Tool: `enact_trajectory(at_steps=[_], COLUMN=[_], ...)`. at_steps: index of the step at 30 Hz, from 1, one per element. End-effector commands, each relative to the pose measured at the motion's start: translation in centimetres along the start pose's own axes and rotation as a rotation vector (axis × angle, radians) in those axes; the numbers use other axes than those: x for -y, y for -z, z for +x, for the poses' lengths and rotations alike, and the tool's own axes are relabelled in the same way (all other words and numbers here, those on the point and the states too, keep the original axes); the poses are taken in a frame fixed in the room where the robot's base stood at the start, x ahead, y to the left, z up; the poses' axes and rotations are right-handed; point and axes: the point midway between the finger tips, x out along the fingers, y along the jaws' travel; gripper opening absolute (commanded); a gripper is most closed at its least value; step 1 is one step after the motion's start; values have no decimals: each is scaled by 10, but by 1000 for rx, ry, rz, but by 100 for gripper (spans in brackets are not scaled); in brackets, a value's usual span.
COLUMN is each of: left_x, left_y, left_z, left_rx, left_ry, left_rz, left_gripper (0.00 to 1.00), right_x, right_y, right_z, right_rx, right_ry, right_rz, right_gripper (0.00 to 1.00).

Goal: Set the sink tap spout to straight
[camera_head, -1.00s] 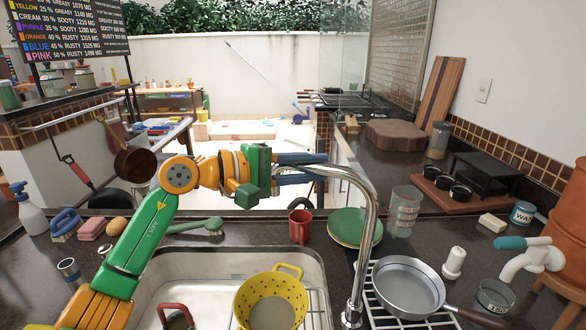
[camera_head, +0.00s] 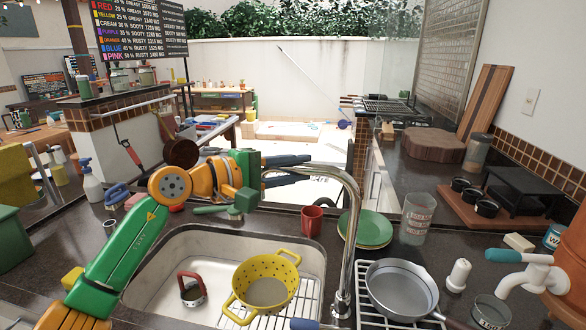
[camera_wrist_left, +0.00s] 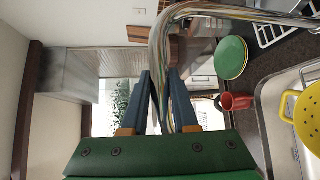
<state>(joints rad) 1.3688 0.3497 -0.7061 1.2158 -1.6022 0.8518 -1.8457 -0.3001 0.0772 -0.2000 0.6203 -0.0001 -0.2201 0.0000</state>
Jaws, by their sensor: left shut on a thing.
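The sink tap's chrome spout (camera_head: 352,200) rises at the right rim of the sink (camera_head: 150,262), arches over and reaches to the left and back, beyond the basin. My left gripper (camera_head: 308,172) has its dark blue fingers at the spout's far end. The left wrist view shows the spout (camera_wrist_left: 158,45) coming down between the two fingers (camera_wrist_left: 163,80), which are shut on it. The spout's outlet is partly hidden by the fingers. My right gripper is not in view.
A yellow colander (camera_head: 284,258) and a red-handled item (camera_head: 191,287) are in the sink. A red mug (camera_head: 311,220), green plates (camera_head: 372,230) and a pan (camera_head: 400,290) are close to the spout. A blue-tipped part (camera_head: 304,324) shows at the bottom edge.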

Motion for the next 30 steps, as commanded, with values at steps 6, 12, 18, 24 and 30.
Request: enact_trajectory(at_steps=[6,12,18,24,30], left_x=[0,0,1,7,3], left_y=[0,0,0,2,1], left_z=[0,0,-1,-37,-67], left_rx=[1,0,0,-3,-1], left_ry=[1,1,0,-1,1], left_rz=[-1,-1,0,3,0], left_gripper=[0,57,57,57,57], right_x=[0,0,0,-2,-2], right_y=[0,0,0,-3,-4], right_z=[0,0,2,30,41], right_rx=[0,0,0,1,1], right_ry=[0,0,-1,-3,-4], right_rz=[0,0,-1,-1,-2], right_gripper=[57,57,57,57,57])
